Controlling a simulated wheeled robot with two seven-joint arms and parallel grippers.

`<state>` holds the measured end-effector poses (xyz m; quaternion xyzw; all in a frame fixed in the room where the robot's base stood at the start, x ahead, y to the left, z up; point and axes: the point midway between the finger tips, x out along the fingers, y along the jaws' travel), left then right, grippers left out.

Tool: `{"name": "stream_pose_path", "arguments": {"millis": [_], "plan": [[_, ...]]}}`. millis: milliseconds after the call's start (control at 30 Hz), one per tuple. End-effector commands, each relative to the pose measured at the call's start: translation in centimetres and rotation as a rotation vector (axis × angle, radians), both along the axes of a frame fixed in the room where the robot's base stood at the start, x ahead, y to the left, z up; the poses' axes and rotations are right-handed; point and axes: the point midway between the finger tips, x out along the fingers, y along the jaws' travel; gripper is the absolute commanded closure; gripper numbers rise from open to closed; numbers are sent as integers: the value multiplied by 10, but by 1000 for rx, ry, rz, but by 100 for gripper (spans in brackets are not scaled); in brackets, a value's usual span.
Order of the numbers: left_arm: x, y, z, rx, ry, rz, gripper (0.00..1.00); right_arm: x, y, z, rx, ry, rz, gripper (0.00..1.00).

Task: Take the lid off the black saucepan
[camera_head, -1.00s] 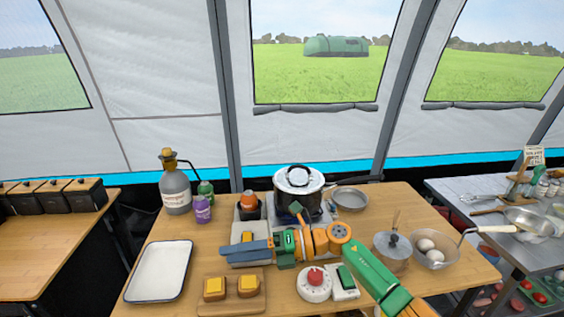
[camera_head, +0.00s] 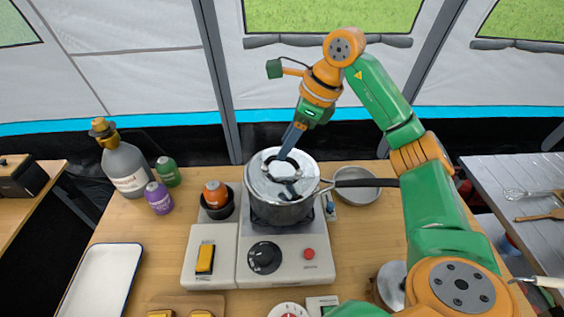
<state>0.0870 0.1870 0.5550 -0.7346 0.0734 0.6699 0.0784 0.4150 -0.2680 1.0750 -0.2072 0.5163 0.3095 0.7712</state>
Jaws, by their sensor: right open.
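The saucepan (camera_head: 283,211) stands on the stove in the middle of the table, its long black handle pointing right. Its shiny silver lid (camera_head: 262,183) sits on top, with a dark loop handle partly hidden by my gripper. My right gripper (camera_head: 285,156) reaches down from above, with its blue-grey fingers at the lid's handle. It is open; whether a finger touches the handle I cannot tell. My left gripper is not in view.
The stove (camera_head: 287,262) has knobs at its front. A small pot with an orange-topped jar (camera_head: 214,192) is left of the saucepan, and a grey bowl (camera_head: 362,187) is right. A white tray (camera_head: 100,282) lies front left. Bottles (camera_head: 128,170) stand at the back left.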

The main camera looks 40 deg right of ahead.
Motion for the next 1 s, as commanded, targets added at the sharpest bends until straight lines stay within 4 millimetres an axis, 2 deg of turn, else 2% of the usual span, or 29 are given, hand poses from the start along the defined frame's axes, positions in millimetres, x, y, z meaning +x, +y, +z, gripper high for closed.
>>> {"name": "stream_pose_path", "arguments": {"millis": [233,500,700,1000], "plan": [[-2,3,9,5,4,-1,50,7,6,-42,3,4,2,49],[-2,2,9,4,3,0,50,9,7,-49,3,0,1,49],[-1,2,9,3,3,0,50,9,7,-49,3,0,1,100],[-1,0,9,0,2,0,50,9,7,-48,3,-1,1,100]]}}
